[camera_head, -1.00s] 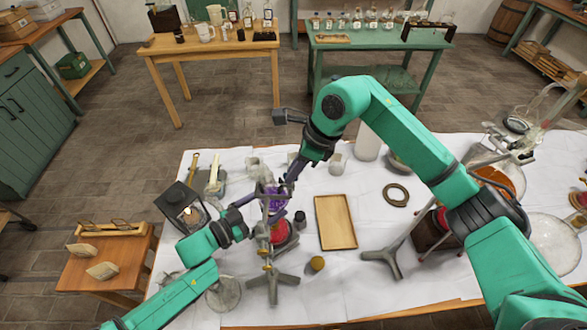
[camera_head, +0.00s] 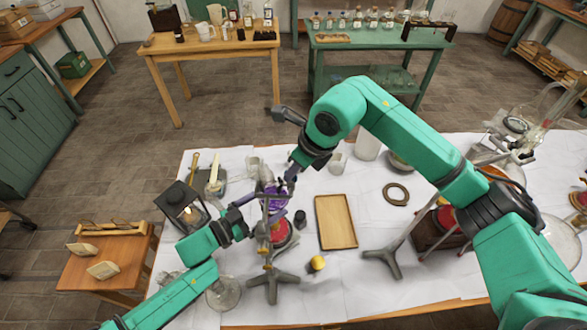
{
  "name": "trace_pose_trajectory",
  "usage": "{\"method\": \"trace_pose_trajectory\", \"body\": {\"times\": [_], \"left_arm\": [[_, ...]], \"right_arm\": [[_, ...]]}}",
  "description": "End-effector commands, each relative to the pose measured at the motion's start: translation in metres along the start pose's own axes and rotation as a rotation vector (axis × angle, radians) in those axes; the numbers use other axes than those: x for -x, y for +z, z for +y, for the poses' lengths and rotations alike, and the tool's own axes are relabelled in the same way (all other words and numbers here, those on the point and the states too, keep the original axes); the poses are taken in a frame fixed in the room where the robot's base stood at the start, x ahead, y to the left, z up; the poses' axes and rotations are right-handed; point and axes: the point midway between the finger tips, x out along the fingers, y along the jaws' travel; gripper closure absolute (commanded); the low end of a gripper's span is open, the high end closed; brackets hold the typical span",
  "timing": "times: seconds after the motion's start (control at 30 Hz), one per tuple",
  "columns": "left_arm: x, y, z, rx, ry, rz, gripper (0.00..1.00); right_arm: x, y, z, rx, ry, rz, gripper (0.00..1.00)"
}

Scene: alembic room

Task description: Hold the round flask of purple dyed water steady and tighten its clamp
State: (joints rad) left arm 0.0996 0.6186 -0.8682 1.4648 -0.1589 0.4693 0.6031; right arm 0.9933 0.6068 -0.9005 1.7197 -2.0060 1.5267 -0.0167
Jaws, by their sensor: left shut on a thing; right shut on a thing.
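The round flask of purple dyed water (camera_head: 277,203) is held at the clamp (camera_head: 272,194) on a metal stand (camera_head: 271,281) with a tripod foot. The stand's rod crosses in front of the flask and hides part of it. My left gripper (camera_head: 257,215) comes in from the left at the flask's height, shut; it appears to hold the flask, though the contact is partly hidden. My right gripper (camera_head: 289,181) reaches down from behind on the right, shut at the clamp; its exact grip is too small to make out.
A red-topped burner (camera_head: 281,233) stands below the flask. A lit lantern (camera_head: 184,210) stands left of my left gripper. Another stand foot (camera_head: 385,261) is near the front.

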Motion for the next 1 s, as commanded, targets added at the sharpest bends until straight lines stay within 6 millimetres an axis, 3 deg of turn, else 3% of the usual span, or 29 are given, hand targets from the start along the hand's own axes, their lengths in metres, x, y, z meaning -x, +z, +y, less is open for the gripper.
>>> {"method": "trace_pose_trajectory", "body": {"times": [1.0], "left_arm": [[0.0001, -0.0012, -0.0005, 0.000, 0.000, 0.002, 0.41]], "right_arm": [[0.0006, 0.0036, 0.0030, -0.819, -0.341, -0.006, 1.00]]}}
